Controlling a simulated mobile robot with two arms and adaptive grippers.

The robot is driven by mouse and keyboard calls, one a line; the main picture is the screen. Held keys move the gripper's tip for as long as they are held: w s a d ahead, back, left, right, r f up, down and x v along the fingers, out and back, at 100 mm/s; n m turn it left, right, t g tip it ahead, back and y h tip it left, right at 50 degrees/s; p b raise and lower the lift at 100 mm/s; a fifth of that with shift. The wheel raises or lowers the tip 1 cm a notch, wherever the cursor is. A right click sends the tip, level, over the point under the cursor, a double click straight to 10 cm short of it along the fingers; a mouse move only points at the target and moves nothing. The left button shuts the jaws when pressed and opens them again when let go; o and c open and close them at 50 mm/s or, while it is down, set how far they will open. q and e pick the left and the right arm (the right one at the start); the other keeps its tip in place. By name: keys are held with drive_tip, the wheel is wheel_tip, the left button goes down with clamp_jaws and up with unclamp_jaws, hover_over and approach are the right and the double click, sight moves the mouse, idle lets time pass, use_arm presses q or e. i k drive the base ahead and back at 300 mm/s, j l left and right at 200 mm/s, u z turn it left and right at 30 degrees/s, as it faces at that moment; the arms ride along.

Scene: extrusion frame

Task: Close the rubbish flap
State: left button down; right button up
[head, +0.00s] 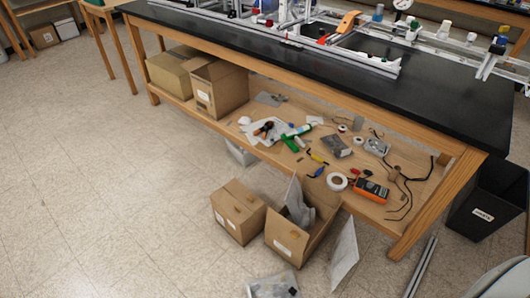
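No rubbish flap can be made out for certain. A black bin (482,212) with a white label stands on the floor at the right, beside the bench end. Its top is partly hidden by the bench, and I cannot tell whether it has a flap. A pale grey rounded thing (508,282) is cut off at the bottom right corner; I cannot tell what it is. Neither of my grippers is in view.
A black-topped bench (440,100) with an aluminium frame crosses the view. Its lower shelf (270,155) holds boxes and tools. A closed carton (238,212), an open carton (288,241) and metal bars (420,268) are on the floor. The left floor is clear.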

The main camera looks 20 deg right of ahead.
sight(296, 237)
drive_tip(key=z, duration=0.85)
